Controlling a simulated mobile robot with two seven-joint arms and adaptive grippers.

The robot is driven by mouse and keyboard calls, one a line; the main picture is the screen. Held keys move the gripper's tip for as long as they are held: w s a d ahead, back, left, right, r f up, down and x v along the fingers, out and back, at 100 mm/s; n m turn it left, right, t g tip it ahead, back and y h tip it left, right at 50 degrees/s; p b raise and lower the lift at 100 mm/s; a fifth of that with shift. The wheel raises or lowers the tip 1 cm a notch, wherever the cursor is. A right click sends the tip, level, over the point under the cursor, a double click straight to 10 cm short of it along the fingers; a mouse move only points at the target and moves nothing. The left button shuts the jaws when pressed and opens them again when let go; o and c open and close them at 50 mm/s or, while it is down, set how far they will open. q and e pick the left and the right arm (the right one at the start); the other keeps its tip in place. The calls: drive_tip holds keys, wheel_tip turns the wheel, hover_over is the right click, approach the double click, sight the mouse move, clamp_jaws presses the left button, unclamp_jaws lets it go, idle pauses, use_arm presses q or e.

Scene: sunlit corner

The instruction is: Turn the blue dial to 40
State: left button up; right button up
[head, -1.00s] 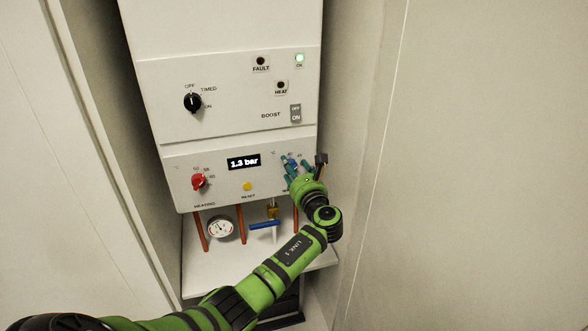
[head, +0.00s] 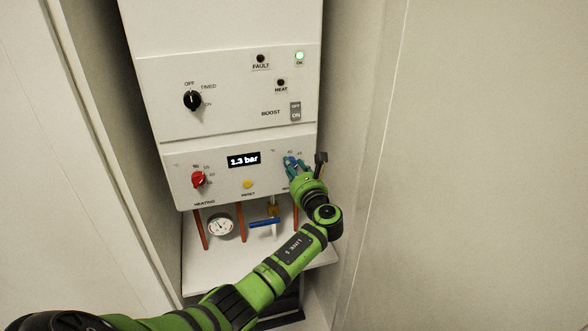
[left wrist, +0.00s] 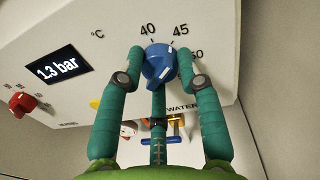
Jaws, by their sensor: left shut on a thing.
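The blue dial (left wrist: 158,62) is on the lower panel of the white boiler, with 40 above it and 45 at its upper right in the left wrist view. It has white marks on its face, and I cannot tell its exact reading. My left gripper (head: 292,164) is shut on this dial, with teal fingers on its left and right sides and a third finger below. The left wrist view also shows the gripper (left wrist: 159,60) around the dial. In the head view the fingers mostly hide the dial. My right gripper is not in view.
A red heating dial (head: 198,180), a display (head: 243,160) reading 1.3 bar and a yellow reset button (head: 248,184) share the panel. A black knob (head: 192,100) is above. Below are a gauge (head: 220,226), copper pipes and a blue valve handle (head: 264,222). Walls flank the boiler.

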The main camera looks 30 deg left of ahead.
use_arm(q)
drive_tip(key=shift+r+n, duration=0.4)
drive_tip(key=shift+n, duration=0.1)
drive_tip(key=n+b, duration=0.2)
drive_tip(key=n, duration=0.2)
drive_tip(key=shift+a+n+b, duration=0.15)
drive_tip(key=shift+n+b, duration=0.15)
drive_tip(key=shift+b, duration=0.05)
drive_tip(key=n+b, duration=0.2)
drive_tip(key=n, duration=0.1)
drive_tip(key=shift+n+h, duration=0.4)
drive_tip(key=shift+r+n, duration=0.1)
drive_tip(key=shift+n, duration=0.2)
drive_tip(key=o, duration=1.1)
drive_tip(key=shift+s+a, duration=0.1)
drive_tip(key=shift+o, duration=0.2)
drive_tip(key=shift+s, duration=0.1)
drive_tip(key=shift+f, duration=0.25)
